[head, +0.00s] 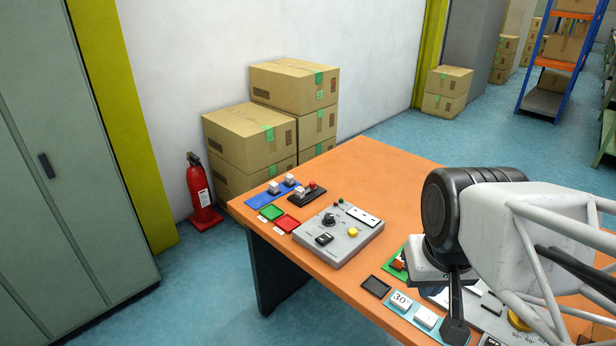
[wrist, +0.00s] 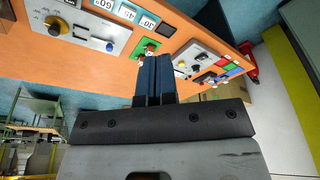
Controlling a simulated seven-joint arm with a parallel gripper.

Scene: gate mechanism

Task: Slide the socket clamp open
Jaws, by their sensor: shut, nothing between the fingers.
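No part is clearly labelled as the socket clamp. A small green plate (head: 391,268) with a red and white fitting (head: 398,264) sits on the orange table, partly hidden behind my arm in the head view. In the wrist view the green plate (wrist: 143,45) and its fitting (wrist: 151,48) lie just beyond my fingertips, which cover part of them. My gripper (wrist: 153,58) is shut and empty, its dark fingers pressed together and pointing at the plate. I cannot tell whether they touch the fitting. In the head view, my arm largely hides this area.
A grey control panel (head: 338,236) with knobs stands left of the green plate. A black square (head: 376,286) and a 30° tile (head: 400,298) lie nearer the front edge. Another panel with a yellow knob (wrist: 54,26) and blue part (wrist: 110,46) is close by. The table's back is clear.

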